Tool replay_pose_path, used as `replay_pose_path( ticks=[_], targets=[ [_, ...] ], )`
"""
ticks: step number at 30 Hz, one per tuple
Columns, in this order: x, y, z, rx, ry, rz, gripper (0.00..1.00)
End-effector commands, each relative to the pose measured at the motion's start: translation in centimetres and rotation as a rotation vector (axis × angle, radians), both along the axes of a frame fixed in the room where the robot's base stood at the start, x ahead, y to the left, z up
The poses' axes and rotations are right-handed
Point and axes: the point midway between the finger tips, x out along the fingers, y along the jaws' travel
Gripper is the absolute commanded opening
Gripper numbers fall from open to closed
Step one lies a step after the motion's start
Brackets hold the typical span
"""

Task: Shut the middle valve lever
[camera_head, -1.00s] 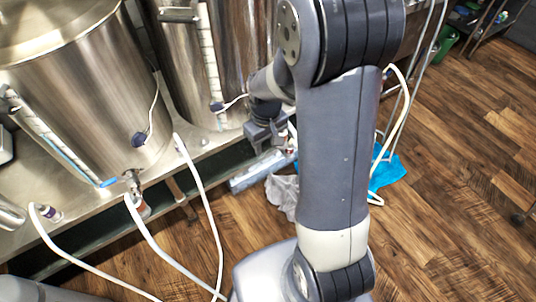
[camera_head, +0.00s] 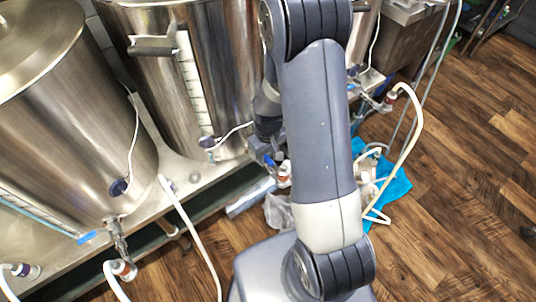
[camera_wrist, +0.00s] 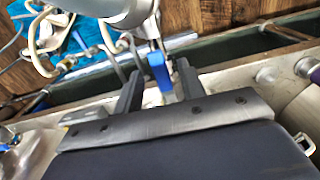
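The blue lever of the middle valve shows in the wrist view (camera_wrist: 158,70), between my gripper's two dark fingers (camera_wrist: 160,72). The fingers are apart, one on each side of the lever; I cannot tell whether either touches it. In the head view my gripper (camera_head: 266,152) is beside the middle steel kettle (camera_head: 150,85), low at its right, with the blue lever (camera_head: 270,160) and a red-and-white hose fitting (camera_head: 284,172) just below it. My arm hides part of this area.
A blue cloth (camera_head: 395,186) and a pale hose (camera_head: 412,125) are at the right. Wooden floor (camera_head: 455,200) is open farther right.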

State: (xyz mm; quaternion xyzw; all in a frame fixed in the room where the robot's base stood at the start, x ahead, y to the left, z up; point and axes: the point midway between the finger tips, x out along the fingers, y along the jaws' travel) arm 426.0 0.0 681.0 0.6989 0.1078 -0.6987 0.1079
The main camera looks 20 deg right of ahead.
Motion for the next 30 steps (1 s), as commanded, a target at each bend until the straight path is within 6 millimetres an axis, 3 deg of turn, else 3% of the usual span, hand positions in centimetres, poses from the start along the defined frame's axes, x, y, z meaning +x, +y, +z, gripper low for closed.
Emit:
replay_pose_path(
  ticks=[8,22,30],
  targets=[
    [0.00,0.00,-0.17,0.000,0.000,0.000,0.38],
    [0.00,0.00,-0.15,0.000,0.000,0.000,0.01],
    [0.00,0.00,-0.14,0.000,0.000,0.000,0.00]
  ],
)
